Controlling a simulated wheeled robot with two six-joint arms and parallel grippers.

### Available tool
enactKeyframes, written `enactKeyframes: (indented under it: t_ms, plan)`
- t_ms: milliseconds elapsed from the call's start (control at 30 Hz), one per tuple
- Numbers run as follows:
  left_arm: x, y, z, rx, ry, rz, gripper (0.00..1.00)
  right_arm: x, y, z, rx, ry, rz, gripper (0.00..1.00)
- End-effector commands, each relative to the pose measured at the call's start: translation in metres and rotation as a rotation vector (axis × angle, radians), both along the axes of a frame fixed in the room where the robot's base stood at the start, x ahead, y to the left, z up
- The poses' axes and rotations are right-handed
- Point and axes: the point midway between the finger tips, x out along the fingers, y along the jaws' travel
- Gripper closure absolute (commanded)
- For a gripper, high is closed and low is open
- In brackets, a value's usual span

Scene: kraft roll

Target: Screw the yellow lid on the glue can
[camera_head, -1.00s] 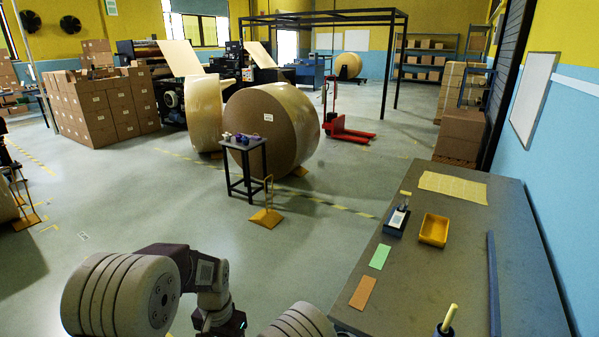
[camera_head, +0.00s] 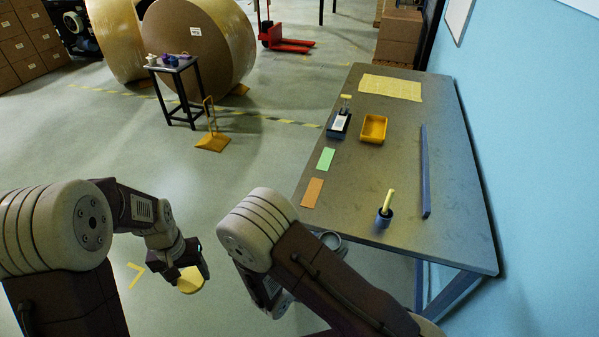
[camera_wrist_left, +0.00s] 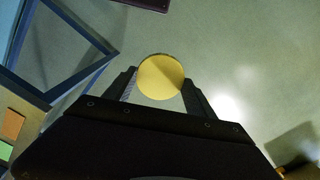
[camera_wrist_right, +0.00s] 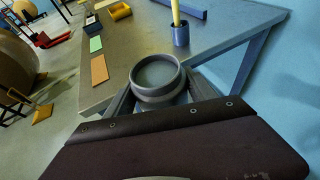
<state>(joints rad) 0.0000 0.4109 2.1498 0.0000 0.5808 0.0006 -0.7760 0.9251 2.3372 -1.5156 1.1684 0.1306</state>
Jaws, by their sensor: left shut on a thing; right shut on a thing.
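The yellow lid (camera_head: 190,280) is a flat round disc, held over the floor left of the table. My left gripper (camera_head: 188,268) is shut on it; in the left wrist view the lid (camera_wrist_left: 161,77) sits between the two fingertips. The glue can is a grey round can with an open top (camera_wrist_right: 158,77), clear between my right gripper's fingers (camera_wrist_right: 155,98) in the right wrist view. In the head view only the can's rim (camera_head: 330,240) shows, at the table's near edge beside my right arm. The lid and the can are well apart. My right gripper's fingers are mostly hidden in the head view.
The grey table (camera_head: 390,170) carries a yellow tray (camera_head: 374,129), a dark cup with a yellow-handled tool (camera_head: 384,217), a blue bar (camera_head: 425,170), and green (camera_head: 325,159) and orange (camera_head: 312,192) cards. A small stand (camera_head: 172,68) and large rolls stand farther back.

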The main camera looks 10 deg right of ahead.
Motion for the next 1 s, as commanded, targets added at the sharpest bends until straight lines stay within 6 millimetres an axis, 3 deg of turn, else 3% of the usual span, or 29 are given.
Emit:
enactKeyframes:
  t_ms: [167, 400, 600, 1000]
  plan:
    - [0.000, 0.000, 0.000, 0.000, 0.000, 0.000, 0.74, -0.001, 0.015, 0.015, 0.001, -0.003, 0.056, 1.00]
    - [0.000, 0.000, 0.000, 0.000, 0.000, -0.001, 0.74, -0.010, 0.064, 0.061, 0.005, -0.006, 0.240, 1.00]
    - [0.000, 0.000, 0.000, 0.000, 0.000, -0.001, 0.74, -0.015, 0.094, 0.090, 0.004, -0.005, 0.356, 1.00]
    - [0.000, 0.000, 0.000, 0.000, 0.000, -0.001, 0.74, -0.017, 0.104, 0.101, -0.002, -0.001, 0.399, 1.00]
